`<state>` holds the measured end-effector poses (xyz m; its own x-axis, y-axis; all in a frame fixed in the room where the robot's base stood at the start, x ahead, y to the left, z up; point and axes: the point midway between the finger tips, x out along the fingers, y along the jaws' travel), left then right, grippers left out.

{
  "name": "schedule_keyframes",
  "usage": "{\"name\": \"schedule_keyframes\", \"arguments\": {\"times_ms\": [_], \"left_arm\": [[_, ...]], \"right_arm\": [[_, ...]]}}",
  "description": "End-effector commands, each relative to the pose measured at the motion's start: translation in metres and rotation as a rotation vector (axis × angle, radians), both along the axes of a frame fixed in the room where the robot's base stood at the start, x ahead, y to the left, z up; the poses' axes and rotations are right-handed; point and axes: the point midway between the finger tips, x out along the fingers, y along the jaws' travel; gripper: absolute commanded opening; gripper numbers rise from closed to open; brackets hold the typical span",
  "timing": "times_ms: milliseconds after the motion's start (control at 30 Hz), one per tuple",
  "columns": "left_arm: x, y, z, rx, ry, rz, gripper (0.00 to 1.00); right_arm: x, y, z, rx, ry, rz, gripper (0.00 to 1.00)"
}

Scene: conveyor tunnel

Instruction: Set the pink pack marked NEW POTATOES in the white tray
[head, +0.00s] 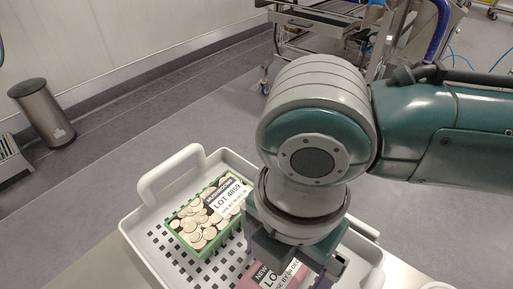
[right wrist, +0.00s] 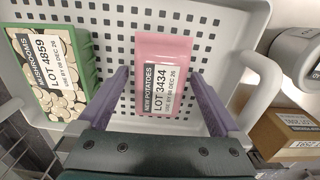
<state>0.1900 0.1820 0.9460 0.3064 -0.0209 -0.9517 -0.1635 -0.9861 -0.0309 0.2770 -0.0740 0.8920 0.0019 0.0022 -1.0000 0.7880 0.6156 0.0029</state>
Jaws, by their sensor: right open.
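The pink pack marked NEW POTATOES (right wrist: 162,75) lies label up inside the white tray (right wrist: 112,14), on its slotted floor, in the right wrist view. In the head view the pack (head: 252,277) is partly hidden behind my right gripper, at the lower edge of the picture, inside the tray (head: 133,222). My right gripper (right wrist: 160,76) is open above the tray, one finger on each side of the pack and apart from it. My left gripper is not in view.
A green mushroom pack (head: 200,225) lies in the tray left of the pink pack. A cardboard box (right wrist: 287,132) with a label stands outside the tray, at right in the wrist view. A grey bin (head: 42,113) and a steel frame (head: 312,30) stand farther off.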

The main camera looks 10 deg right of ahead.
Motion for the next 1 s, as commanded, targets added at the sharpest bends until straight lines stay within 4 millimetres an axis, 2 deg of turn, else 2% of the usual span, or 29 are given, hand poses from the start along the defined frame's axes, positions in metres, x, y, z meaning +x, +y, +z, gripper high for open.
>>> {"name": "schedule_keyframes", "arguments": {"times_ms": [167, 400, 600, 733, 1000], "left_arm": [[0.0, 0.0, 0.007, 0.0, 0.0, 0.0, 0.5], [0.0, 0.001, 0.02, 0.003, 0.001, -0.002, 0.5], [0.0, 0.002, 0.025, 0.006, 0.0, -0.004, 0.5], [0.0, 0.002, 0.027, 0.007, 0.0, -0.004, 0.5], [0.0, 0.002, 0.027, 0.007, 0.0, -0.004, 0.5]], "right_arm": [[0.001, 0.0, 0.02, 0.002, -0.003, 0.001, 1.0], [0.001, 0.0, 0.075, 0.002, -0.005, 0.001, 1.0], [0.001, 0.0, 0.11, 0.003, -0.002, 0.0, 1.0], [0.001, 0.0, 0.121, 0.002, -0.001, -0.001, 1.0], [0.0, 0.0, 0.123, 0.0, 0.001, -0.001, 1.0]]}}
